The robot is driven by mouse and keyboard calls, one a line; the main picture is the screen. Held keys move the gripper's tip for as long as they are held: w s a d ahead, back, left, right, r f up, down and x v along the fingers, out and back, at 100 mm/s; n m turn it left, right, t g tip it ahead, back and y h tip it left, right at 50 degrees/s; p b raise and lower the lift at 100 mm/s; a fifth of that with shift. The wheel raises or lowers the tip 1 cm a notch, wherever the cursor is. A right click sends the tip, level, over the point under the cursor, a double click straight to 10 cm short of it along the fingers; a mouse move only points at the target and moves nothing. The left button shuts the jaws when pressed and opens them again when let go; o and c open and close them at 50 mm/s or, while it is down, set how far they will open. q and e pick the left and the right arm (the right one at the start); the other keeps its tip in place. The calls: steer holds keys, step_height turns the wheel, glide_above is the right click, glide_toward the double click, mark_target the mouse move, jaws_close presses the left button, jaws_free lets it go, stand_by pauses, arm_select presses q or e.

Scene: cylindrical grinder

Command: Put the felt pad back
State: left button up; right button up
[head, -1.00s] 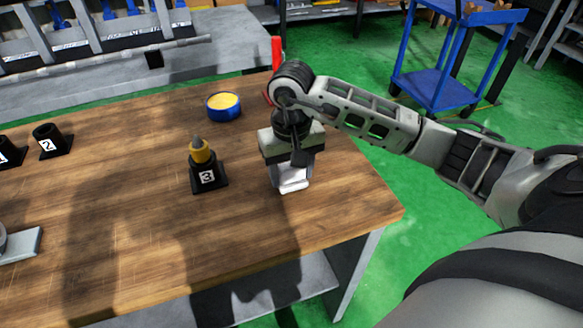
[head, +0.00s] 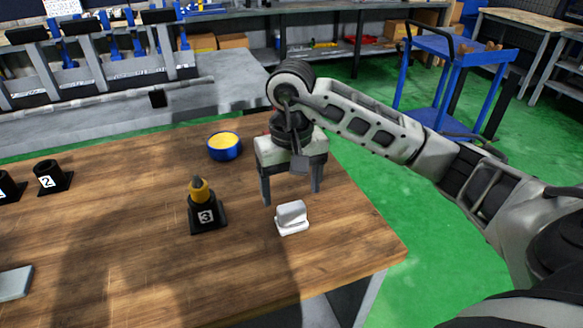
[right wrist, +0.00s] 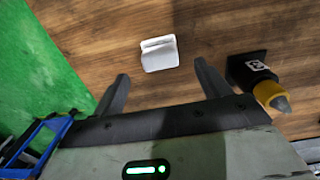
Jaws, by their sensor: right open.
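A small white block with a raised grip on a flat base, which looks like the felt pad (head: 292,217), rests on the wooden table near its right edge. It also shows in the right wrist view (right wrist: 159,53), ahead of the fingers. My right gripper (head: 291,197) is open and empty. Its two fingers point down, above and behind the white block, apart from it. In the right wrist view the open fingers (right wrist: 160,82) lie on either side of the space before the block. My left gripper is not in view.
A black holder marked 3 (head: 207,216) with a yellow-topped tool stands left of the block. A blue bowl with yellow content (head: 224,146) is behind it. A holder marked 2 (head: 52,177) and a grey plate (head: 14,284) are at left. The table's front middle is clear.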

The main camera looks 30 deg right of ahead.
mark_target(292, 207)
step_height(292, 207, up, 5)
steer(key=shift+r, duration=0.15)
stand_by(0.6)
